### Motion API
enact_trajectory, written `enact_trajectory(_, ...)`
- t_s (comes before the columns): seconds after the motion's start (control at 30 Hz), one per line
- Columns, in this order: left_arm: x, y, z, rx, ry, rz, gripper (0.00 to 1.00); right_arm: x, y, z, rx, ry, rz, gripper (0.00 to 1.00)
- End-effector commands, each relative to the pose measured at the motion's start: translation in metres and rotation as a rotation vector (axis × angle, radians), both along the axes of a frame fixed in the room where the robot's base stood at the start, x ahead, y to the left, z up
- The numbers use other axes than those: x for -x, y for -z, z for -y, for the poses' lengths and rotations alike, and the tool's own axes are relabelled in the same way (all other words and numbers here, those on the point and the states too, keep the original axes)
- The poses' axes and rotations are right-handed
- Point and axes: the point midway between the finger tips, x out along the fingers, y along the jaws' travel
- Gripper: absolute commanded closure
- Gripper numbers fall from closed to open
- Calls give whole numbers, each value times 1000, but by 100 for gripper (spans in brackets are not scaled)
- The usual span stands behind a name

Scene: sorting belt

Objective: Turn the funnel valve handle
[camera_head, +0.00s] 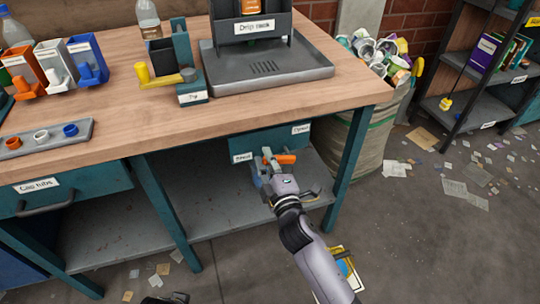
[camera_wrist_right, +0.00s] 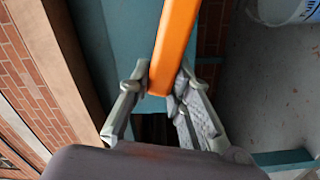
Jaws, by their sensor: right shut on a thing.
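The orange valve handle (camera_head: 286,159) sticks out under the table in front of a teal box (camera_head: 268,141). In the head view it points to the right. In the right wrist view the orange bar (camera_wrist_right: 176,30) runs from the top edge down between the fingers. My right gripper (camera_head: 268,161) is shut on it, with one finger on each side (camera_wrist_right: 162,82). The teal box carries a label at its lower left (camera_head: 243,157) and an "Open" label (camera_head: 301,129) at its upper right. My right fingers and wrist hide part of the valve.
The wooden tabletop (camera_head: 130,110) lies above the handle, with a drip rack (camera_head: 265,75) on it. A grey lower shelf (camera_head: 215,210) lies below. A teal table leg (camera_head: 350,150) stands to the right, beside a full waste bag (camera_head: 382,125).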

Motion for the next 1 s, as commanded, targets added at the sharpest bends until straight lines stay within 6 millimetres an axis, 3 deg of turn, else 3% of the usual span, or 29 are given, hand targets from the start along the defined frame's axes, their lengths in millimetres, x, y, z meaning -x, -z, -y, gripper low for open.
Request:
enact_trajectory(0.5, 3, -38, -1, 0, -3, 20, 1, 1, 20, -4, 264, -1, 85, 100)
enact_trajectory(1.0, 3, -43, -2, 1, -4, 23, 1, 1, 22, -3, 295, -1, 95, 100)
